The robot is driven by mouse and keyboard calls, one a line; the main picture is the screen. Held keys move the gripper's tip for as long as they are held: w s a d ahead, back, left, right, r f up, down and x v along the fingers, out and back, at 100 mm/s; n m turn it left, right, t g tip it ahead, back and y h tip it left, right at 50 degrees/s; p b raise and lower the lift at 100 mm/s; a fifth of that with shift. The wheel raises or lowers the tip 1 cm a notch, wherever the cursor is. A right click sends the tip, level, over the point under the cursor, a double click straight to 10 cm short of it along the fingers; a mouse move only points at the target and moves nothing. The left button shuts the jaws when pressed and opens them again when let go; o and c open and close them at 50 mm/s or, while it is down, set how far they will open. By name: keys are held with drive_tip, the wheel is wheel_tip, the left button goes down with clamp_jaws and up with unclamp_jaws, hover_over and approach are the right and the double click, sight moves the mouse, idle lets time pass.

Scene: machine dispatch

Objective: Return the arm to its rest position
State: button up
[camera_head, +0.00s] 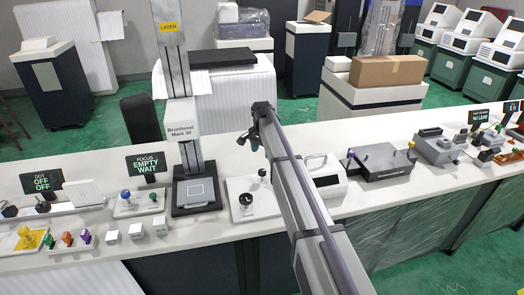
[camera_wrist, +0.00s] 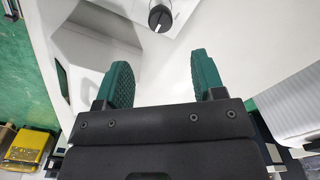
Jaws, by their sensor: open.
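My arm stretches from the bottom right of the head view up to the middle, over the white bench. My gripper (camera_head: 250,140) is at its far end, above the bench and just right of the laser column (camera_head: 176,75). In the wrist view my gripper (camera_wrist: 161,75) shows two green textured fingers spread wide apart, with nothing between them. A black knob (camera_wrist: 160,17) on a white panel lies beyond the fingertips, apart from them.
A cardboard box (camera_head: 388,70) stands behind. The air around my gripper looks free.

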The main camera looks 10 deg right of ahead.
drive_tip(key=shift+r, duration=0.15)
drive_tip(key=s+n, duration=1)
drive_tip(key=s, duration=3)
drive_tip(key=shift+s, duration=0.4)
